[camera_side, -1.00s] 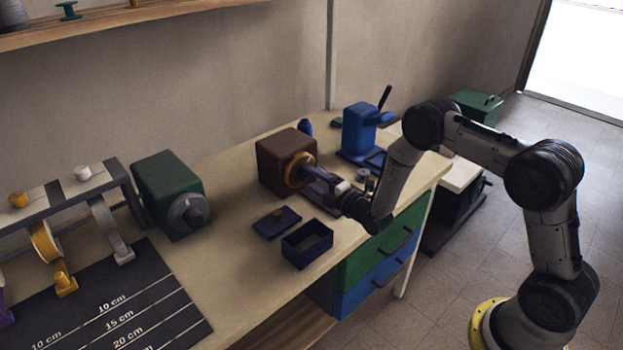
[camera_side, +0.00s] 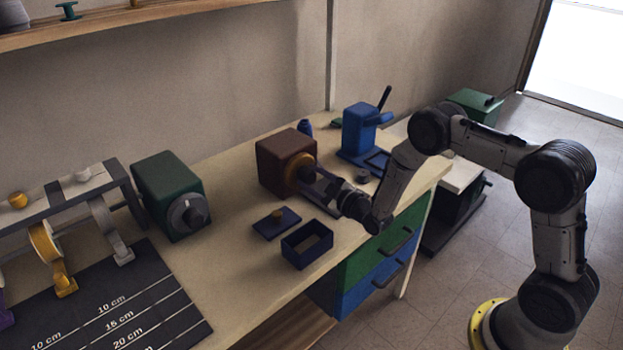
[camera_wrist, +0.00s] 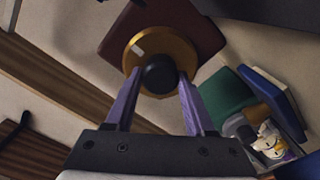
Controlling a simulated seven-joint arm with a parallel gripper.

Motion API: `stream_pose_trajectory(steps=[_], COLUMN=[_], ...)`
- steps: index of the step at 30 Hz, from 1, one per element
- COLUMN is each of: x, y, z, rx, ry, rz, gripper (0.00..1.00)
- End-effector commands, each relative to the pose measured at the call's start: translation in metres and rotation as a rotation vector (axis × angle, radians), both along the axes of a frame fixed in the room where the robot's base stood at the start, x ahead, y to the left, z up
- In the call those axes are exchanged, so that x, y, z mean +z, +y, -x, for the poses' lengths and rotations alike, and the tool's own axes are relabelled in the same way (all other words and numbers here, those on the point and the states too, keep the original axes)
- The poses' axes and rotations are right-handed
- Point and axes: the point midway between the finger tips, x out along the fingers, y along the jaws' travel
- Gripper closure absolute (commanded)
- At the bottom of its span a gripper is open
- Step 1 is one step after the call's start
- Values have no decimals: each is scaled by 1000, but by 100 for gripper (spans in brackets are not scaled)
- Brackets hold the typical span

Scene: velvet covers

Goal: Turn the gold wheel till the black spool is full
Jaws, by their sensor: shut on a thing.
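The gold wheel (camera_side: 293,166) is on the front face of a brown box (camera_side: 279,149) on the bench. In the wrist view the gold wheel (camera_wrist: 177,48) shows a pale mark at its upper left and a black round knob (camera_wrist: 160,76) in front. My gripper (camera_side: 312,176) reaches the wheel from the right. In the wrist view its two purple fingers stand either side of the knob and are shut on it. I cannot pick out the black spool for sure in either view.
A green box with a grey dial (camera_side: 187,214) stands left of the brown box. An open blue box (camera_side: 307,244) and its flat lid (camera_side: 277,223) lie in front. A blue press (camera_side: 360,133) stands behind my gripper. A dark measuring mat (camera_side: 120,310) covers the bench's near left.

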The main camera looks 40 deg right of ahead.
Motion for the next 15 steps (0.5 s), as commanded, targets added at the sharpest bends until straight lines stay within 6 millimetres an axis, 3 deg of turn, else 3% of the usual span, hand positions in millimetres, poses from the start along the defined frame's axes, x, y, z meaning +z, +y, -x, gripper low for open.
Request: stream_pose_trajectory(steps=[15], x=[0], y=[0], z=[1], rx=[0], ry=[1], rz=[-186], gripper=[100])
